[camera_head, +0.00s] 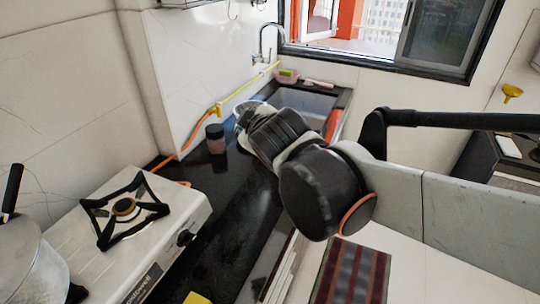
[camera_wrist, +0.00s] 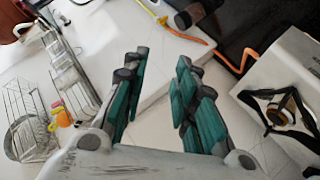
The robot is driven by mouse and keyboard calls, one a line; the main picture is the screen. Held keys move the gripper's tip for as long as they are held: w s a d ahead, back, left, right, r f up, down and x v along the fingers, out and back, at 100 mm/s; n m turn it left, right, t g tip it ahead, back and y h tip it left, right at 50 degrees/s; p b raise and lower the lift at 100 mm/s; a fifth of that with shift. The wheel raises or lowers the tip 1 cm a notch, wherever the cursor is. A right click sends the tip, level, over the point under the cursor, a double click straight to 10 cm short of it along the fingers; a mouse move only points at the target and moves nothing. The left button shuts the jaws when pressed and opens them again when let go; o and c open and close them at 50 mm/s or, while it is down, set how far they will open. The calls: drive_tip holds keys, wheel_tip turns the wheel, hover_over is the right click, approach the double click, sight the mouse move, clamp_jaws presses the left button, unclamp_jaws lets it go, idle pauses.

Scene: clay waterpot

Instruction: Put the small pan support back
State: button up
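The black pan support (camera_head: 103,225) is on the white gas stove in the head view, around the brass-coloured burner (camera_head: 124,208). It looks skewed to the stove's edges; I cannot tell whether it is fully seated. The support also shows at the right of the wrist view (camera_wrist: 268,95), with the burner (camera_wrist: 283,108) inside its frame. My gripper (camera_wrist: 162,60) has its teal fingers spread, with nothing between them. It is apart from the support, to its left in the wrist view. In the head view my arm hides the fingers.
A metal pot (camera_head: 32,262) stands at the stove's left. A dark jar (camera_head: 215,138) and an orange hose (camera_head: 190,143) are on the black counter (camera_head: 225,205). The sink (camera_head: 310,103) lies behind my arm. A wire dish rack (camera_wrist: 25,110) shows in the wrist view.

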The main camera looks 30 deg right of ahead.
drive_tip(key=s+a+f+m+g+y, duration=0.1)
drive_tip(key=s+a+f+m+g, duration=0.1)
drive_tip(key=s, duration=0.5)
drive_tip(key=s+a+f+m+g+y, duration=0.2)
drive_tip(key=s+f+m+g, duration=0.1)
drive_tip(key=s+f+m, duration=0.2)
wheel_tip(320, 180, down, 3)
drive_tip(key=shift+s+r+g, duration=0.2)
drive_tip(key=shift+s+g, duration=0.1)
drive_tip(key=shift+s, duration=0.9)
